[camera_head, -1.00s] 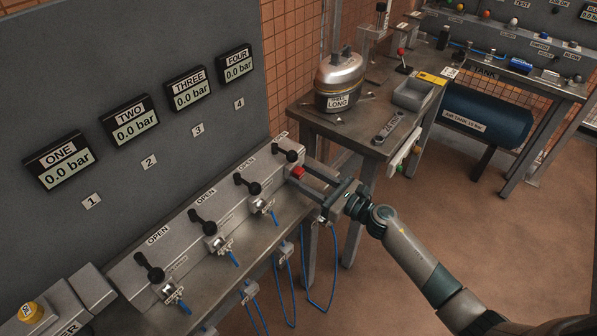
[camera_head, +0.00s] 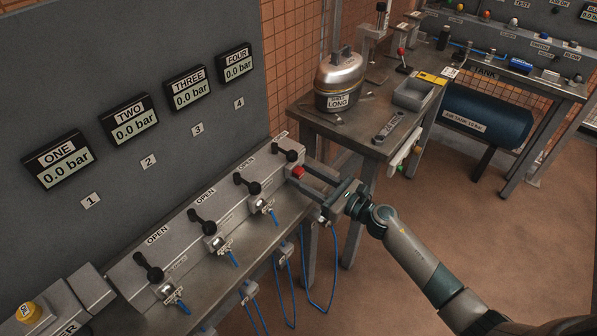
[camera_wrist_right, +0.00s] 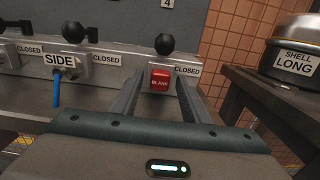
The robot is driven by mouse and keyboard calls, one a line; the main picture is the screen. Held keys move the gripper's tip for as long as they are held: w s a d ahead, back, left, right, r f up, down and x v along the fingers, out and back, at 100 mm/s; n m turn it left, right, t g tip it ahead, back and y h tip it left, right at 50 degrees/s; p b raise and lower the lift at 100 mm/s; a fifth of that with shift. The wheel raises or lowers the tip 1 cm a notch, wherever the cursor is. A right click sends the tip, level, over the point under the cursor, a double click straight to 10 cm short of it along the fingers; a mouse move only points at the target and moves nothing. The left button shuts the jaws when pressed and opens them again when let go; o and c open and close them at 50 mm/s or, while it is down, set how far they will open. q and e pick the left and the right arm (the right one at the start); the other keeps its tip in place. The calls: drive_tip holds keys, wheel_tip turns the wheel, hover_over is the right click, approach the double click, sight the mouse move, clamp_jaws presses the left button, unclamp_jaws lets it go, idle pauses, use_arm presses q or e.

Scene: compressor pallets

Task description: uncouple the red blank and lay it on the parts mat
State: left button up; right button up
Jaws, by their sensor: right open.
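The red blank (camera_head: 298,172) sits on the front of the fourth valve block, at the far end of the manifold. It also shows in the right wrist view (camera_wrist_right: 160,79), with "BLANK" written on it. My right gripper (camera_head: 308,176) is open, its fingers reaching toward the block. In the wrist view its fingers (camera_wrist_right: 160,92) stand one on each side of the blank, with gaps between them and it. The parts mat cannot be made out in these frames. My left gripper is not in view.
The manifold (camera_head: 225,205) carries several black levers, with blue hoses on the other outlets. A side table (camera_head: 330,122) holds a metal shell (camera_head: 340,75), a grey tray (camera_head: 412,92) and small tools. Open floor (camera_head: 480,210) lies to the right.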

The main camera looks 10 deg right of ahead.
sight(302, 175)
idle(0.3)
clamp_jaws()
drive_tip(key=shift+s+d, duration=0.15)
drive_tip(key=shift+b+v, duration=0.5)
drive_tip(key=shift+v, duration=1.4)
drive_tip(key=shift+b+v, duration=0.45)
drive_tip(key=shift+v, duration=0.8)
